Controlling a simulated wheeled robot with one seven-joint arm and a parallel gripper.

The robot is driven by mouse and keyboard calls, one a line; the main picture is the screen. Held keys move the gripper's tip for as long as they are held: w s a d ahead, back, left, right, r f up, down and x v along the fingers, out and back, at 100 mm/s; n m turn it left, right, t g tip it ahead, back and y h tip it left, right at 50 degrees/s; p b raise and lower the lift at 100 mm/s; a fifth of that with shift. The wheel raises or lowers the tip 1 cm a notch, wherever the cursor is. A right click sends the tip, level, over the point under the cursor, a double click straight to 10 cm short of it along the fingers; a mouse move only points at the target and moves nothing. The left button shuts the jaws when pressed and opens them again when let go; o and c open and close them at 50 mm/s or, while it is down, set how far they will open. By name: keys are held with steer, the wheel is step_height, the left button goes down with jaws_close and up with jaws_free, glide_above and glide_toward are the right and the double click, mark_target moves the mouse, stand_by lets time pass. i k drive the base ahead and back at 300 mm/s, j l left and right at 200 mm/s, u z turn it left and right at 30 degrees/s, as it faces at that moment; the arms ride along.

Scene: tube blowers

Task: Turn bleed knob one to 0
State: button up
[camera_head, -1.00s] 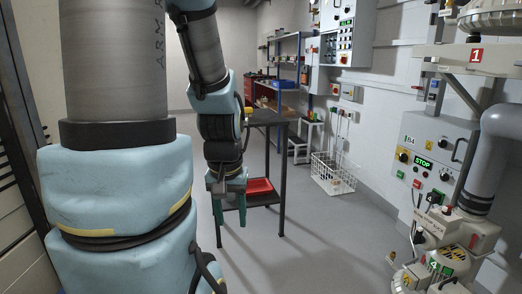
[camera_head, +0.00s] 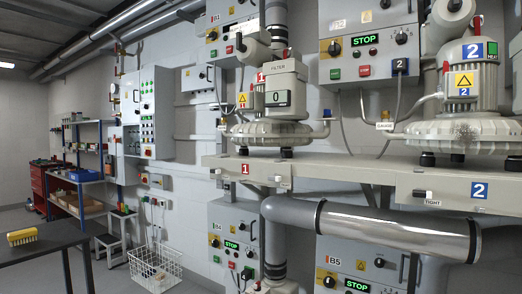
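Blower one (camera_head: 264,133) is a pale grey ribbed machine on the wall shelf, with a red "1" label on its body. A red "1" tag (camera_head: 245,169) is on the shelf front below. Small fittings sit at both sides of this blower, one with a blue top (camera_head: 327,114). I cannot tell which part is bleed knob one, or its setting. My gripper is not in view.
Blower two (camera_head: 465,128), tagged blue "2", stands on the same shelf (camera_head: 350,170) at right. A large grey pipe (camera_head: 395,230) runs below it. Control boxes with STOP displays hang behind and below. A dark table (camera_head: 40,248) with a yellow brush (camera_head: 22,236) is at left.

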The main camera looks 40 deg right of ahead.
mark_target(327, 113)
steer(key=z, duration=1.3)
steer(key=i+l, duration=0.05)
